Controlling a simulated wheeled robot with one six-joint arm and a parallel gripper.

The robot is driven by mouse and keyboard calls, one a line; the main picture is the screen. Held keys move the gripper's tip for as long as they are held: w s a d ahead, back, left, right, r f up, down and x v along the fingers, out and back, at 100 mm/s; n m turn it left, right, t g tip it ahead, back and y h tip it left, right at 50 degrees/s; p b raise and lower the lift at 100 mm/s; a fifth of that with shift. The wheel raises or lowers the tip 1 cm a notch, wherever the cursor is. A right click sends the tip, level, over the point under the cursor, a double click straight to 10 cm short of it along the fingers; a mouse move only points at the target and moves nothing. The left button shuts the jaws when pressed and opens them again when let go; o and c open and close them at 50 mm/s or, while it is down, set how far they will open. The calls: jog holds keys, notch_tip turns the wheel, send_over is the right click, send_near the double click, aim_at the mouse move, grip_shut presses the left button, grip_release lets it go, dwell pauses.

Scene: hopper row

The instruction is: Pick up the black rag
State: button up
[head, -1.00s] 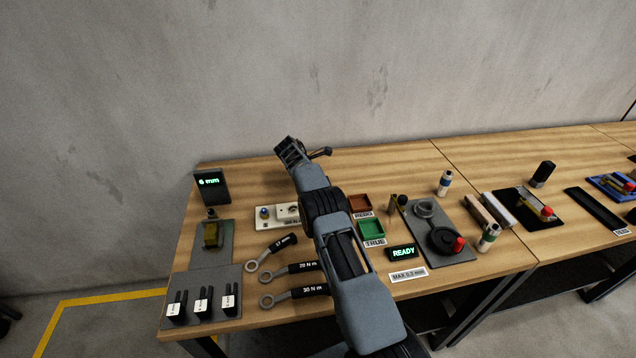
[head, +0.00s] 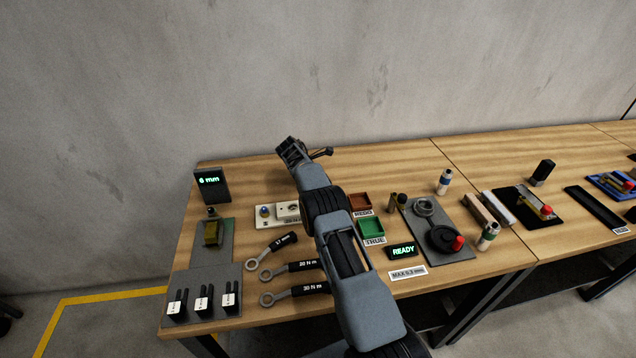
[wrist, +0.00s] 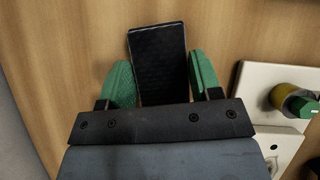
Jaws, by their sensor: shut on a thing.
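The black rag (wrist: 157,40) shows in the wrist view as a flat dark rectangle with a fine texture. My gripper (wrist: 160,72) has its two green fingers on either side of it, shut on it. The rag's near end is hidden behind the gripper body. Wood tabletop shows around it, and I cannot tell whether the rag touches the table. In the head view my arm reaches over the bench to the back left, and neither the fingers nor the rag can be made out there.
A white plate with knobs (wrist: 245,92) lies right of the gripper; it also shows in the head view (head: 264,222). Ring-ended tools (head: 292,268), a "6 mm" display (head: 212,185) and red and green trays (head: 370,228) stand nearby. The back left tabletop is mostly clear, with a concrete wall behind.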

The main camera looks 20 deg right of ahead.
jog(key=shift+r+b, duration=0.55)
jog(key=shift+r, duration=1.05)
jog(key=shift+s+r, duration=0.25)
jog(key=shift+r, duration=0.05)
jog(key=s+r+b, duration=0.3)
jog(key=s+r, duration=0.6)
jog(key=s, duration=0.4)
jog(key=shift+s+b, duration=0.25)
jog(key=shift+b, duration=0.05)
jog(key=shift+r, duration=0.1)
jog(key=o, duration=0.3)
jog(key=c, duration=0.4)
